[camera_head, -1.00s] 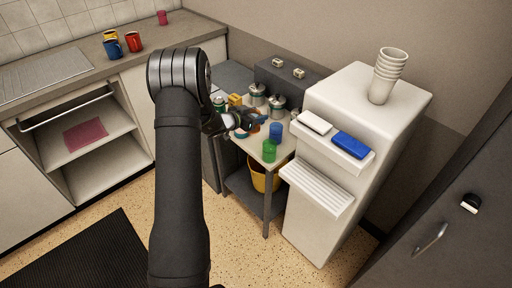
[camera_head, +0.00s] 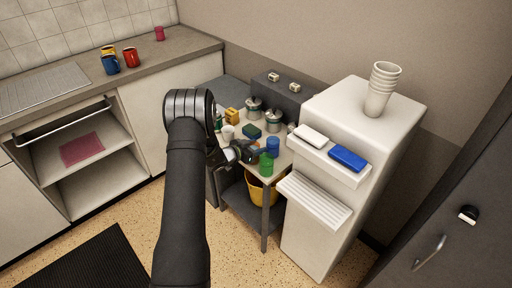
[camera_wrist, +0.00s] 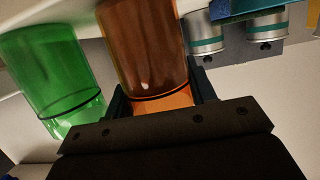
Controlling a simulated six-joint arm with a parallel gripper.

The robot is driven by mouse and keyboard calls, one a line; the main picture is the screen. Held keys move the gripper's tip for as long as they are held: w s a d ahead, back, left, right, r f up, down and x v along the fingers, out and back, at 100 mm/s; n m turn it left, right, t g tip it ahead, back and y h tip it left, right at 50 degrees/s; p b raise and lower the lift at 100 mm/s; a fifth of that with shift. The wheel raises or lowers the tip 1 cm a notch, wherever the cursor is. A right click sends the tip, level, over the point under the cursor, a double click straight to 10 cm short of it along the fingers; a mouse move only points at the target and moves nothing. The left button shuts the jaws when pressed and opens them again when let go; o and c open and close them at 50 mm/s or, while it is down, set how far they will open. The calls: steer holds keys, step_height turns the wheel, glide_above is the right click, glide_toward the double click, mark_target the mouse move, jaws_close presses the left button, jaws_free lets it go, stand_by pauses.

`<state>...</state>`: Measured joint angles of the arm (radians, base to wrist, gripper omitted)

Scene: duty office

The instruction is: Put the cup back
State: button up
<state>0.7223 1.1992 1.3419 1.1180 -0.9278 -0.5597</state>
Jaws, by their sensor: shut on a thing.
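My gripper (camera_head: 246,153) is low over the front left part of a small side table (camera_head: 285,158). In the wrist view, my gripper (camera_wrist: 162,95) is shut around a translucent orange-brown cup (camera_wrist: 148,45), with one jaw on each side of it. In the head view that cup is mostly hidden by my gripper. A translucent green cup (camera_head: 266,163) stands just right of my gripper; it also shows in the wrist view (camera_wrist: 52,75), apart from the held cup. A blue cup (camera_head: 272,147) stands behind the green one.
Lidded metal canisters (camera_head: 273,121), a dark green box (camera_head: 251,131), a white cup (camera_head: 228,132) and a yellow object (camera_head: 232,115) crowd the table. A white machine (camera_head: 350,105) with stacked cups (camera_head: 381,90) stands right. Mugs (camera_head: 130,57) stand on the counter (camera_head: 160,55).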

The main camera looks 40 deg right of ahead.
steer(key=shift+f, duration=0.1)
steer(key=o, duration=0.9)
steer(key=shift+a, duration=0.2)
steer(key=v, duration=1.1)
steer(key=shift+a+r, duration=0.25)
steer(key=shift+a, duration=0.05)
steer(key=shift+d, duration=0.1)
